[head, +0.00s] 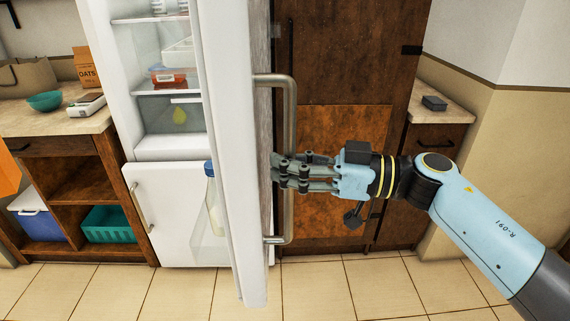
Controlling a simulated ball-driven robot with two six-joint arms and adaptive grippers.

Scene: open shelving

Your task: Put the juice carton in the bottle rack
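My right gripper (290,172) is at the long metal handle (289,120) of the open white fridge door (235,150). Its dark fingers overlap the handle's upright bar. I cannot tell whether they are closed around it. A white bottle with a blue cap (212,195) stands on the inner side of the door, partly hidden by the door's edge. An orange shape (8,175) is cut off at the left edge, and I cannot tell what it is. I cannot make out a juice carton or a bottle rack for certain. My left gripper is not in view.
The left counter (60,120) holds a teal bowl (45,101) and an oats box (87,66). The tiled floor (340,290) in front is clear.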

